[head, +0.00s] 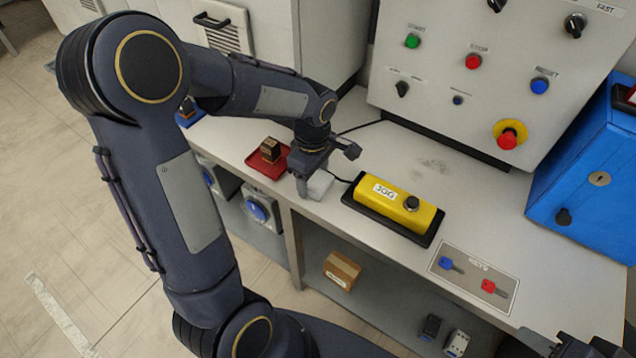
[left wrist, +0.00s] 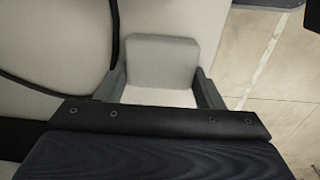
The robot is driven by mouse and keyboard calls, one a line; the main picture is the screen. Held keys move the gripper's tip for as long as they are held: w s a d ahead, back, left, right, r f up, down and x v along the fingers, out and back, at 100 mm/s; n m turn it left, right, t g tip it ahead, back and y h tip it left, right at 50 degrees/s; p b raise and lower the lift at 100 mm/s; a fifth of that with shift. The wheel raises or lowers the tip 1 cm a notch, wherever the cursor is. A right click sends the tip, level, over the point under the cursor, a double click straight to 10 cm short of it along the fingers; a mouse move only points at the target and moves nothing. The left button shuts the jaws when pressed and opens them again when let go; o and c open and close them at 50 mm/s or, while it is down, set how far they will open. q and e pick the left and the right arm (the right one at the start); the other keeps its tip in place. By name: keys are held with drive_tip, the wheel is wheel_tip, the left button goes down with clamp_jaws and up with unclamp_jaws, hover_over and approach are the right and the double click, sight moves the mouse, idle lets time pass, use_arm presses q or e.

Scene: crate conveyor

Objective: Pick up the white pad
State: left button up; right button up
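The white pad (head: 320,184) lies on the grey bench top near its front edge, between the red tray and the yellow box. My left gripper (head: 325,168) is over it, pointing down, with its fingers spread. In the left wrist view the pad (left wrist: 162,62) shows between the two fingertips of my left gripper (left wrist: 160,80), one at each side. The fingers are close to its sides; I see no clear grip. Part of the pad is hidden by the gripper. My right gripper (head: 572,346) shows only partly at the bottom right edge, its opening unclear.
A red tray (head: 257,168) with a small dark block (head: 270,150) is left of the pad. A yellow box (head: 395,205) on a black base is close on its right. A control panel (head: 480,75) and blue box (head: 590,170) stand behind.

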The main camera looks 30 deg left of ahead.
sight(314, 179)
use_arm(q)
drive_tip(key=c, duration=0.5)
drive_tip(key=shift+r, duration=0.1)
drive_tip(key=shift+r, duration=0.55)
drive_tip(key=r, duration=0.1)
drive_tip(key=r+p, duration=0.1)
drive_tip(key=shift+s+d+r, duration=0.2)
drive_tip(key=shift+r, duration=0.15)
drive_tip(key=s+d+r, duration=0.2)
drive_tip(key=s+r, duration=0.1)
drive_tip(key=s+d+r+p, duration=0.1)
drive_tip(key=s+d+r, duration=0.1)
drive_tip(key=s+r, duration=0.1)
drive_tip(key=s+d+r, duration=0.3)
drive_tip(key=s, duration=0.2)
drive_tip(key=shift+s+d+p, duration=0.1)
drive_tip(key=shift+s+p, duration=0.1)
drive_tip(key=shift+p, duration=0.1)
